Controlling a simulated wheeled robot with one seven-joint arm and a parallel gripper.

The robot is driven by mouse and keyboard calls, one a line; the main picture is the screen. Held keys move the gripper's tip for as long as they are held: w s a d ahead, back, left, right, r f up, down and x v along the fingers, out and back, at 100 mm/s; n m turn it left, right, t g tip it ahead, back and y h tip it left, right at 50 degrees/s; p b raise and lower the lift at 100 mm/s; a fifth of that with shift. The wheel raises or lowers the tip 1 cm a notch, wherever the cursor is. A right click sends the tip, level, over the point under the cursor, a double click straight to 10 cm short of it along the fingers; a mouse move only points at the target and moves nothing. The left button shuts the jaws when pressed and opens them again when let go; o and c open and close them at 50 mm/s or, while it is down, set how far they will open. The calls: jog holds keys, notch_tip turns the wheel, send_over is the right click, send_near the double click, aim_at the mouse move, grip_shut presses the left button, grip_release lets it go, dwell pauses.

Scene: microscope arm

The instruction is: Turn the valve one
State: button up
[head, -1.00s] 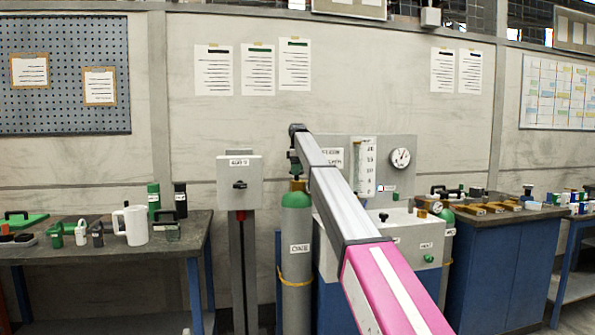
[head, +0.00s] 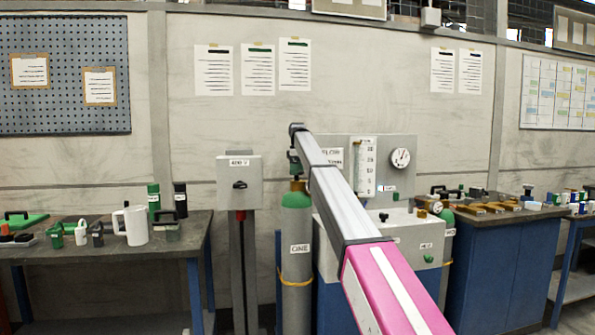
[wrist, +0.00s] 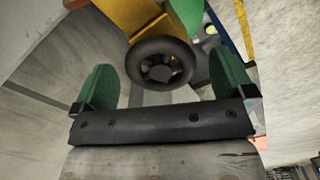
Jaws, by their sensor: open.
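The cylinder labelled ONE (head: 296,262) is green on top with a grey body and a yellow strap, and stands left of the grey panel unit. In the wrist view its valve shows as a black round handwheel (wrist: 160,63) on a yellow-brown fitting (wrist: 128,18). My gripper (wrist: 160,85) is open, with one green finger on each side of the handwheel. There are gaps between the fingers and the wheel, and I see no contact. In the head view my gripper (head: 294,163) is small and partly hidden by my arm, just above the cylinder's top.
A grey switch box (head: 239,182) on a post stands left of the cylinder. The panel unit (head: 420,225) with a dial gauge (head: 400,159) stands behind my arm. A workbench (head: 75,250) with a white mug (head: 131,225) is at left, a blue cabinet (head: 500,262) at right.

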notch_tip(320, 180, up, 11)
jog(key=shift+f, duration=0.2)
jog(key=shift+s, duration=0.1)
dwell(0.4)
